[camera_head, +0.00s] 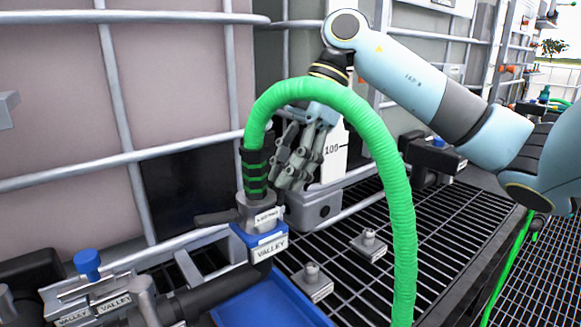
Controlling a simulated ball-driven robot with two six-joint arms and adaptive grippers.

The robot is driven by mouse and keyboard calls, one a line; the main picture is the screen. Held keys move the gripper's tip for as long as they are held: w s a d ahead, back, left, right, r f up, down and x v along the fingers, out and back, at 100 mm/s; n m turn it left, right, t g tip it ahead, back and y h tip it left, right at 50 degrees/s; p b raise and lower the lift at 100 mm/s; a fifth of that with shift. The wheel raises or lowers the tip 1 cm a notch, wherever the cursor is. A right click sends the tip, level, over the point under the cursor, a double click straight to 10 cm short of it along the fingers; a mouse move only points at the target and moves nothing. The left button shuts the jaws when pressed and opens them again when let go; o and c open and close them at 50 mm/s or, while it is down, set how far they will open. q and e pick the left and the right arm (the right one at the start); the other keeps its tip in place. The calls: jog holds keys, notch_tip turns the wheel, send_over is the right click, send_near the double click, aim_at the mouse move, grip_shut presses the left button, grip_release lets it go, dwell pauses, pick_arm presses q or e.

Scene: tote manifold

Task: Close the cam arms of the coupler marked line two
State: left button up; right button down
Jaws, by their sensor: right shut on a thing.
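A green hose (399,215) arches down into a black cuff with green bands (254,170). The cuff stands upright on a grey coupler (255,205), seated on a blue-collared port (259,238) labelled VALLEY. A smaller tag on the coupler is too small to read surely. A dark cam arm (213,217) sticks out roughly level from the coupler's left side. My right gripper (280,182) points down just right of the cuff, its fingers close together and shut, apparently on the right cam arm, which the fingers mostly hide. My left gripper is not in view.
Another fitting with a blue knob (87,264) and VALLEY labels lies at lower left. A blue tray (262,303) lies below the port. Two small grey blocks (312,282) (369,245) sit on the black grating (450,230). Caged totes (180,90) stand behind.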

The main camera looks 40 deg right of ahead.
jog(key=shift+a, duration=0.1)
dwell(0.5)
jog(key=c, duration=1.2)
grip_release()
jog(key=shift+a, duration=0.1)
jog(key=v, duration=1.2)
jog(key=shift+w+a, duration=0.1)
jog(key=shift+a, duration=0.05)
jog(key=shift+c, duration=0.4)
